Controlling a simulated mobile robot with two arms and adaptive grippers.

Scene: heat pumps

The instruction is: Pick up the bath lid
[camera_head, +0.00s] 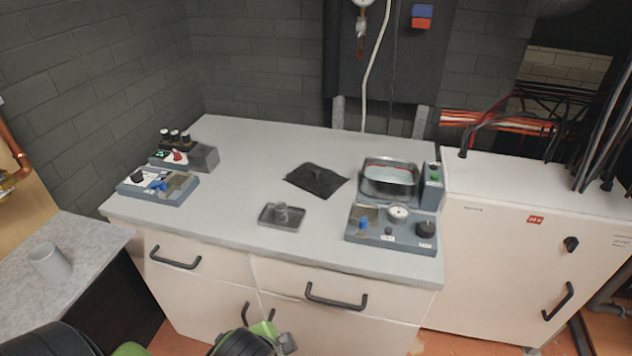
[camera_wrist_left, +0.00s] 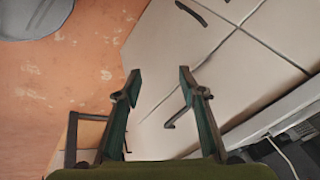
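The bath lid (camera_head: 316,179) looks like a flat black square plate with a small raised handle. It lies on the grey counter (camera_head: 250,160), left of the open bath (camera_head: 390,178), whose basin shows a reddish line inside. My left gripper (camera_head: 282,342) is low at the bottom of the head view, in front of the cabinet drawers and well away from the lid. In the left wrist view the left gripper (camera_wrist_left: 158,85) has its two fingers apart with nothing between them. My right gripper is not in view.
A small dark tray (camera_head: 281,215) with a grey piece stands near the counter's front edge. A gauge panel (camera_head: 390,230) is in front of the bath. Two control boxes (camera_head: 158,187) (camera_head: 184,157) stand at left. Drawer handles (camera_head: 335,301) stick out. The counter's back middle is clear.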

